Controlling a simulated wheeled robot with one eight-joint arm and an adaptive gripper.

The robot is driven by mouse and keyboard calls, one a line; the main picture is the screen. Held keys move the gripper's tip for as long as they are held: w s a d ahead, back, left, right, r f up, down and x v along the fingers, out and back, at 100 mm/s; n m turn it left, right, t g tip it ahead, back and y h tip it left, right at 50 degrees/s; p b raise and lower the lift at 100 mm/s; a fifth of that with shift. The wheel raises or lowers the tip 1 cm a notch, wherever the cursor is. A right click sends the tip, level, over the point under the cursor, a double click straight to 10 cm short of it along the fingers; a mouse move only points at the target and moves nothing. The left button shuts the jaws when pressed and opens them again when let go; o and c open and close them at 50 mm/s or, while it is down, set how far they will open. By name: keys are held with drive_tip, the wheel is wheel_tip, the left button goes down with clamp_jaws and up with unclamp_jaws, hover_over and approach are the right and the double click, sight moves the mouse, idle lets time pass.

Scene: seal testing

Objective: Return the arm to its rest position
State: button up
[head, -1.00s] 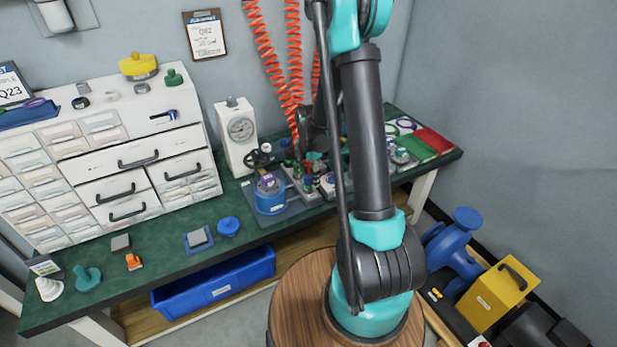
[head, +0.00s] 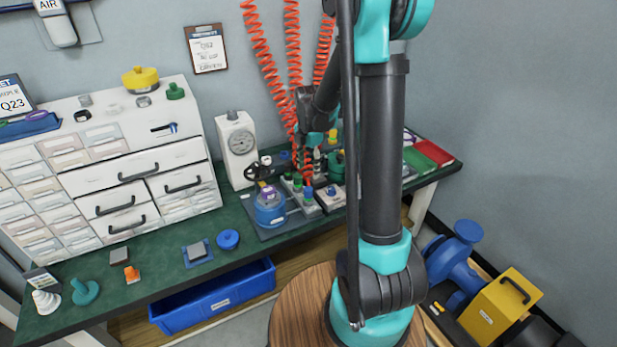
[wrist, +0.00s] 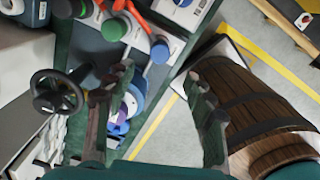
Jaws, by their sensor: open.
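My arm stands at the right of the head view, its upper link close to upright. Beyond and below the fingers lies the fixture with the black handwheel (wrist: 57,92), which also shows in the head view beside a blue pot (head: 270,208). Near it are green and blue knobs on pale blocks. In the head view the fingertips are hard to make out among the hoses and fixtures.
Red coiled hoses (head: 293,80) hang close to my wrist. A white gauge box (head: 237,150) and a white drawer cabinet (head: 120,165) stand on the bench. A blue bin (head: 215,297) sits below. A yellow box (head: 500,306) and blue valve body (head: 458,250) lie at right.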

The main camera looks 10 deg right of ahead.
drive_tip(key=shift+r, duration=0.75)
drive_tip(key=shift+s, duration=0.1)
drive_tip(key=s+d+m+t, duration=0.2)
drive_tip(key=s+m, duration=0.9)
drive_tip(key=m, duration=0.1)
drive_tip(key=s+d+m+t, duration=0.2)
drive_tip(key=s+m, duration=0.9)
drive_tip(key=m, duration=0.1)
drive_tip(key=shift+f+m, duration=0.2)
drive_tip(key=shift+m, duration=0.1)
drive_tip(key=shift+w, duration=0.1)
